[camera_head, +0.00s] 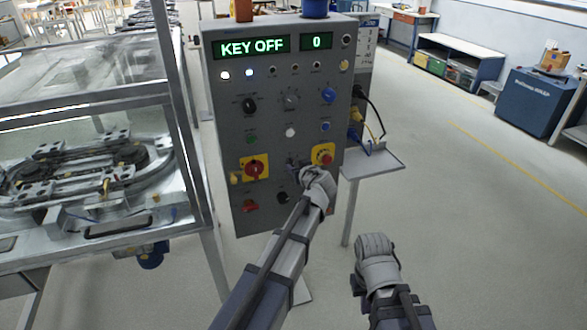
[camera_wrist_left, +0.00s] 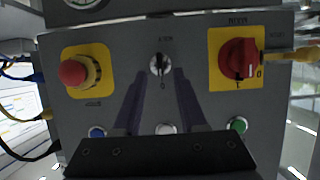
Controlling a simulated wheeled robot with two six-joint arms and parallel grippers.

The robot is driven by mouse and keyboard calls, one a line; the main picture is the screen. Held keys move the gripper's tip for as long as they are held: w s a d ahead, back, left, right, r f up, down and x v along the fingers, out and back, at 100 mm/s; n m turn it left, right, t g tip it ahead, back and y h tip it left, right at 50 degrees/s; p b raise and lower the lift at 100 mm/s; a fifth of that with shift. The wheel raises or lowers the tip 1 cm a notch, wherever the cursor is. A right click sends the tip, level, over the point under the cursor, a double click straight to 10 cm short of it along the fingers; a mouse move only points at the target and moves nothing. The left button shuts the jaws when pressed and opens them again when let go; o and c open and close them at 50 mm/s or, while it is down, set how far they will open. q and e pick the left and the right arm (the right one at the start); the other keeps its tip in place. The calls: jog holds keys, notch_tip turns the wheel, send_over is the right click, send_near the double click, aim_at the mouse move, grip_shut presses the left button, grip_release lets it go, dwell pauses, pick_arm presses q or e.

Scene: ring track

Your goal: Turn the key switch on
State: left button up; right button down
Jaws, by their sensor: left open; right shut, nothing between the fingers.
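The grey control panel (camera_head: 222,120) stands ahead, its display (camera_head: 251,47) reading "KEY OFF". The key switch (camera_wrist_left: 160,64) is a round silver lock with a dark key in the left wrist view, between the red emergency stop (camera_wrist_left: 74,73) and the red rotary switch (camera_wrist_left: 238,58). In the head view it is partly hidden near my left gripper (camera_head: 303,171). My left gripper is open, its two dark fingers pointing at the panel on either side of the key. I cannot tell whether they touch it. My right gripper (camera_head: 374,243) is shut and empty, low and right of the panel.
A second display (camera_head: 316,41) reads "0". Several knobs and buttons surround the key switch. A small shelf (camera_head: 378,162) with cables is at the panel's right. The ring track machine (camera_head: 75,180) stands at left. Open floor (camera_head: 470,220) lies at right.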

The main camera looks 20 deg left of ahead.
aim_at(293, 165)
pick_arm(q)
jog(key=x, duration=0.3)
jog(key=shift+w+b, duration=0.1)
jog(key=shift+b, duration=0.25)
jog(key=shift+c, duration=0.2)
grip_shut()
